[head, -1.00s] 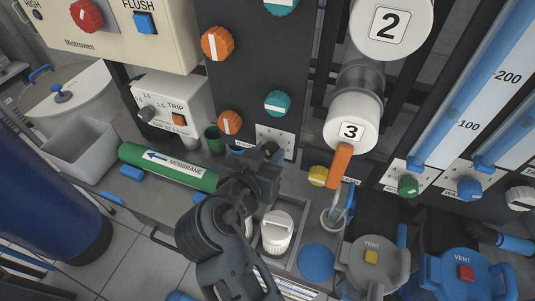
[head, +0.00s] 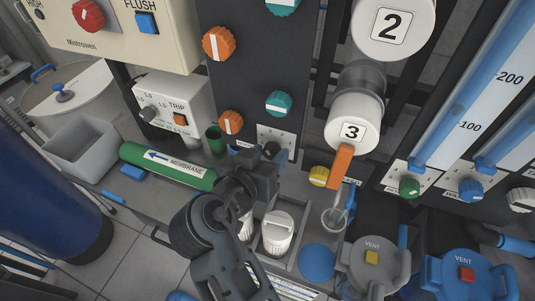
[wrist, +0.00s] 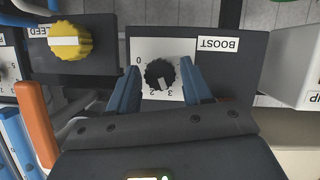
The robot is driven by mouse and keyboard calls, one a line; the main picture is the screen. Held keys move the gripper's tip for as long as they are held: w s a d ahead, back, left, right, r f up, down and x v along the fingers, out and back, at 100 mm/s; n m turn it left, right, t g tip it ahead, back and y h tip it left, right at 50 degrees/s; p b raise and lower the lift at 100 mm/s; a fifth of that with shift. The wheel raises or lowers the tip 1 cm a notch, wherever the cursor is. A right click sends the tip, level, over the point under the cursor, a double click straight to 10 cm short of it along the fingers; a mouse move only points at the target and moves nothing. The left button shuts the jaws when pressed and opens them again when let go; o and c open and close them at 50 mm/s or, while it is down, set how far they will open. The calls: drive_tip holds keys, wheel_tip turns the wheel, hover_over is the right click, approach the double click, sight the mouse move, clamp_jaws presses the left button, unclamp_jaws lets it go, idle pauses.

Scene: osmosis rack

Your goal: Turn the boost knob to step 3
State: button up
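The boost knob (wrist: 160,73) is a small black dial on a white scale plate under the BOOST label (wrist: 219,44) in the wrist view. Its pale pointer mark faces the lower edge of the picture, around the 2 and 3 marks; I cannot tell exactly where it points. My gripper (wrist: 160,88) is open, with one blue finger on each side of the knob and a visible gap at least on the left.
An orange handle (head: 341,166) hangs under housing 3. A green membrane tube (head: 168,166) lies left of my gripper. A white lidded canister (head: 278,233) stands below.

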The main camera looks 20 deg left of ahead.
drive_tip(key=shift+o, duration=0.8)
drive_tip(key=b+v, duration=0.1)
drive_tip(key=v, duration=0.7)
drive_tip(key=shift+w, duration=0.1)
